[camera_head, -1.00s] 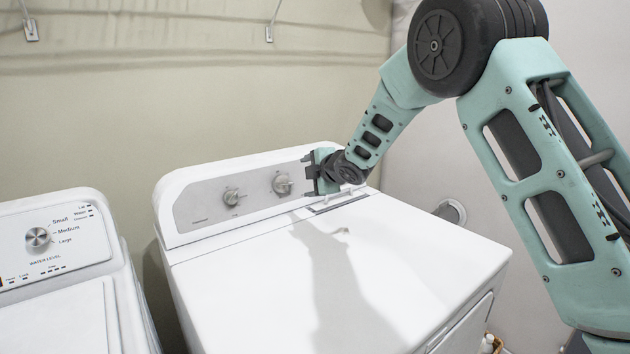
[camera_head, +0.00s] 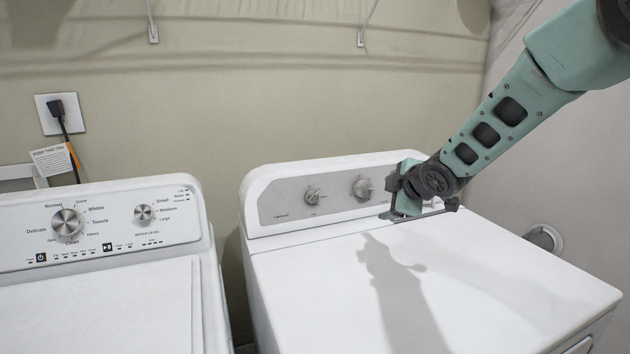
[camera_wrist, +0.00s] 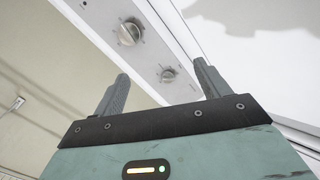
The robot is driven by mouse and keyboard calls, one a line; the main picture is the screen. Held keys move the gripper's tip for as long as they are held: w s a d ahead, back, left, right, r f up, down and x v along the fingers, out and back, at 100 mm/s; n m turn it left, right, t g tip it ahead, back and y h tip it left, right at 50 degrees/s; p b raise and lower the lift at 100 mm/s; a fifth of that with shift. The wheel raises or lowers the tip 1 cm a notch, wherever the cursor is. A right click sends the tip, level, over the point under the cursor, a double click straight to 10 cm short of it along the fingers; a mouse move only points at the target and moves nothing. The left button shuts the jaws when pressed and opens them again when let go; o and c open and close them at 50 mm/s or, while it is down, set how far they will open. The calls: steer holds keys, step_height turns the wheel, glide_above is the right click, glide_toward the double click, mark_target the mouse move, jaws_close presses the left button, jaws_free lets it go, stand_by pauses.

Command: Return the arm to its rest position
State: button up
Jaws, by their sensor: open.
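My gripper (camera_head: 391,199) is at the end of my teal arm, above the back right of the white dryer (camera_head: 330,290) and just in front of its control panel. In the wrist view my gripper (camera_wrist: 160,90) has its two grey fingers spread apart with nothing between them. The dryer's two knobs show beyond the fingers, one knob (camera_wrist: 130,32) near the left finger and the other (camera_wrist: 168,75) between them. In the head view the right knob (camera_head: 362,188) is a little left of my gripper. The upper arm runs out of the head view at the top right.
A washer (camera_head: 100,240) with a dial panel stands to the left, with a narrow gap between it and the dryer. The back wall has a plugged outlet (camera_head: 60,113). A round wall vent (camera_head: 545,237) is right of the dryer. The dryer top is clear.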

steer(key=s+a+f+m+g, duration=0.2)
steer(key=s+a+m+g, duration=0.15)
steer(key=s, duration=0.85)
steer(key=s+a+f+m+g, duration=0.1)
steer(key=s+a+m+g, duration=0.3)
steer(key=s, duration=0.8)
steer(key=s+f+g+h, duration=0.2)
steer(key=s+g, duration=0.1)
steer(key=s, duration=1.7)
steer(key=shift+d+f+m, duration=0.25)
steer(key=shift+d+m, duration=0.15)
steer(key=shift+m, duration=0.05)
